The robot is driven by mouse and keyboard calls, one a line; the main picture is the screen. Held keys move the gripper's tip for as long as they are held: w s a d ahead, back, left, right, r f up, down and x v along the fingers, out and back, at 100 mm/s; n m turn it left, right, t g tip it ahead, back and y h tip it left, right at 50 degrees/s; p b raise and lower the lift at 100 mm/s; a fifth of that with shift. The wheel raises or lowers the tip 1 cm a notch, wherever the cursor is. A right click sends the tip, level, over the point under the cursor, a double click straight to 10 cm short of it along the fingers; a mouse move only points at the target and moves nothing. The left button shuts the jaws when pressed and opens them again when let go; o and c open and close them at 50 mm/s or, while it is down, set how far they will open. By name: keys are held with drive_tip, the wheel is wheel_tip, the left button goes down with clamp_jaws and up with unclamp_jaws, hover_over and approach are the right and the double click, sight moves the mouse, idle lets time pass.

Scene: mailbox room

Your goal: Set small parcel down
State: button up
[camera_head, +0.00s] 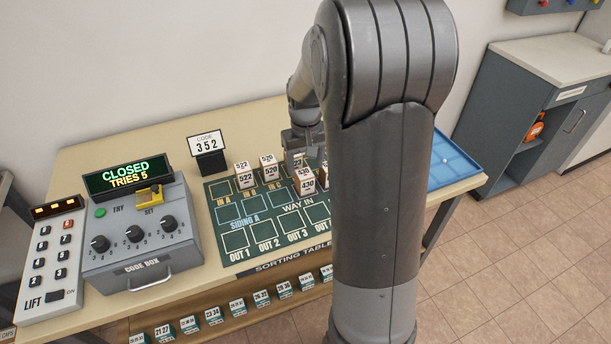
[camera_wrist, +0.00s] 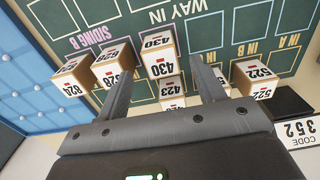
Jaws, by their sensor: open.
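My gripper (camera_head: 297,150) is partly hidden by my arm in the head view. In the wrist view, my gripper (camera_wrist: 160,66) is open, with its fingers apart. The small parcel 430 (camera_wrist: 158,62) shows between the fingertips, standing upright with a visible gap on each side. It also stands on the green sorting table (camera_head: 228,208) in the head view, as parcel 430 (camera_head: 307,186). Parcel 423 (camera_wrist: 171,89) is nearer the palm between the fingers. Which parcel the task means cannot be told.
Parcels 522 (camera_head: 245,180) and 520 (camera_head: 270,172) stand at the back of the board. Parcels 628 (camera_wrist: 113,60) and 824 (camera_wrist: 73,77) stand beside the left finger. A blue tray (camera_head: 452,160) is at the right. The code box (camera_head: 140,235) and code sign (camera_head: 207,145) stand left.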

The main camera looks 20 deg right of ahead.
sight(306, 175)
wheel_tip(306, 175, up, 5)
drive_tip(key=shift+f, duration=0.2)
drive_tip(key=s+a+r+t, duration=0.2)
drive_tip(key=s+a+r, duration=0.1)
drive_tip(key=s, duration=0.4)
drive_tip(key=s+a+r+t, duration=0.1)
drive_tip(key=s+a+r, duration=0.2)
drive_tip(key=s, duration=0.5)
drive_tip(key=s+a+r+t, duration=0.2)
drive_tip(key=s+a+r, duration=0.1)
drive_tip(key=s, duration=0.5)
drive_tip(key=shift+a+r+t, duration=0.3)
drive_tip(key=shift+a+r, duration=0.05)
drive_tip(key=shift+r, duration=0.55)
